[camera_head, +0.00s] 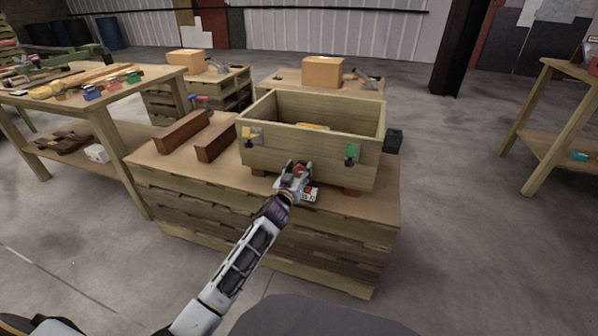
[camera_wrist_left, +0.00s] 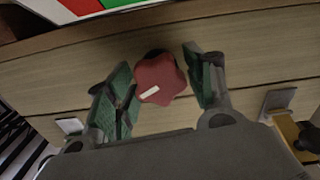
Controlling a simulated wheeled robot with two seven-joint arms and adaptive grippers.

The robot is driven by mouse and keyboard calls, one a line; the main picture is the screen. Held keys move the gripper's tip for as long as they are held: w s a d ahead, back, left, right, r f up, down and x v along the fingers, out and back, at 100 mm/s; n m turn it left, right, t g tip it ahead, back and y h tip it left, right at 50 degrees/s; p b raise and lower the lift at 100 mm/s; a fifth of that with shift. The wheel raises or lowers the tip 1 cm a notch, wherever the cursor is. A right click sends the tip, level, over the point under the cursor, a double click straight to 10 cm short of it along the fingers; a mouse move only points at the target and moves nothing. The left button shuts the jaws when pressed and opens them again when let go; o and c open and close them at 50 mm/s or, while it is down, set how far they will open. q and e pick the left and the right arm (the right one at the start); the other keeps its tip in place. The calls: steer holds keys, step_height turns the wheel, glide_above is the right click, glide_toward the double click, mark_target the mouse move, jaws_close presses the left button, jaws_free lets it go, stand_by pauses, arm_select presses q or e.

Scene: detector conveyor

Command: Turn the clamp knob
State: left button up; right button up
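The clamp knob (camera_wrist_left: 160,82) is red and lobed, with a white mark, and sits on the front wall of a wooden crate (camera_head: 290,152). In the head view it shows as a small red spot (camera_head: 299,170), partly hidden by my gripper. My left gripper (camera_head: 296,173) is at the crate's front. In the left wrist view its two green-padded fingers (camera_wrist_left: 157,62) are open, one on each side of the knob. The left finger is close to the knob; I cannot tell if it touches. The right finger stands apart from it. My right gripper is not in view.
The crate stands on blocks on a wooden bench (camera_head: 190,175). A yellow latch (camera_head: 249,134) and a green latch (camera_head: 352,153) are on its front. A red, white and green label (camera_head: 308,195) lies below. Two brown wood bars (camera_head: 183,132) lie to the left.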

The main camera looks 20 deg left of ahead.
arm_select(q)
steer(key=c, duration=0.6)
steer(key=shift+c, duration=0.2)
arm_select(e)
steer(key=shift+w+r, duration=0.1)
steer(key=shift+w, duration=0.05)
arm_select(q)
steer(key=shift+m+p, duration=0.3)
steer(key=shift+m, duration=0.1)
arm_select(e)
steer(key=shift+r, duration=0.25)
arm_select(q)
steer(key=shift+m+p, duration=0.3)
steer(key=shift+m, duration=0.4)
steer(key=shift+m+p, duration=0.5)
steer(key=shift+m, duration=0.2)
steer(key=shift+d+m+p, duration=0.1)
steer(key=shift+m+p, duration=0.55)
steer(key=shift+m, duration=1.05)
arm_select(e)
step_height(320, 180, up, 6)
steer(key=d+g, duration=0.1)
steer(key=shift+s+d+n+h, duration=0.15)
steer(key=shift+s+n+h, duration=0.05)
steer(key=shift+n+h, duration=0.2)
arm_select(q)
steer(key=shift+f, duration=0.1)
